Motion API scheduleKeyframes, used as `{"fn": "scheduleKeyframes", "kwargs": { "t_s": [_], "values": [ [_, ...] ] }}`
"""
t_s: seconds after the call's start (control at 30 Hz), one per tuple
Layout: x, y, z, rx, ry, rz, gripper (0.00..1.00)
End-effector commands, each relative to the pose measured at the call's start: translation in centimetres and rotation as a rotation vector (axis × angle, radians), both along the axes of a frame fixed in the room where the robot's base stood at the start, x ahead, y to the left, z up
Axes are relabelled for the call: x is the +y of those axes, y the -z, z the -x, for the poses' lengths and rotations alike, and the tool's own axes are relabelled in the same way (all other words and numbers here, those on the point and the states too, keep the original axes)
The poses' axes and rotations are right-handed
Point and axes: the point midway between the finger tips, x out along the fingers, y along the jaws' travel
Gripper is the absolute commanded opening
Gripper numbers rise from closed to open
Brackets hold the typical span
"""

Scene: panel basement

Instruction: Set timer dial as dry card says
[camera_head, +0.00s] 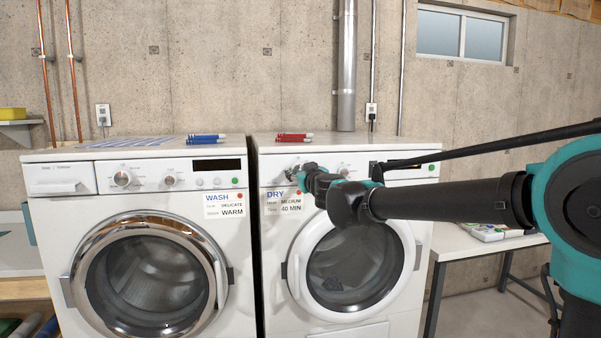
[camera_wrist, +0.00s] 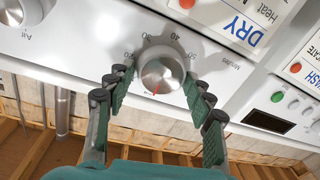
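The DRY card (camera_head: 285,201) hangs on the right machine's front and reads MEDIUM and 40 MIN; its edge also shows in the wrist view (camera_wrist: 235,18). The timer dial (camera_wrist: 161,68) is a round silver knob with minute marks, 20, 30 and 40 among them. Its red mark points down in the wrist picture, away from the 30 and 40. My gripper (camera_wrist: 157,82) is open, with one green-padded finger on each side of the dial. I cannot tell whether either finger touches it. In the head view my gripper (camera_head: 302,174) mostly hides this dial.
A second dryer knob (camera_wrist: 20,10), marked Air, is left of the timer dial in the wrist view. The washer (camera_head: 150,255) with its WASH card (camera_head: 224,205) stands on the left. Red pens (camera_head: 294,137) lie on the dryer top. A white table (camera_head: 480,245) stands at right.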

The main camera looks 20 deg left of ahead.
Motion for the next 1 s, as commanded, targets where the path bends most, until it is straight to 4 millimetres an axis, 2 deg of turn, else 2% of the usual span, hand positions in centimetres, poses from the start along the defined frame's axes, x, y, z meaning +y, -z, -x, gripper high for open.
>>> {"fn": "scheduleKeyframes", "kwargs": {
  "t_s": [0.03,0.23,0.63,1.0],
  "values": [
    [-0.01,0.00,0.01,0.000,0.000,0.000,0.43],
    [-0.01,0.00,0.01,0.000,0.000,0.000,0.19],
    [-0.06,0.04,-0.02,0.043,0.001,-0.070,0.19],
    [-0.19,0.14,-0.10,0.200,0.001,-0.325,0.19]
  ]
}}
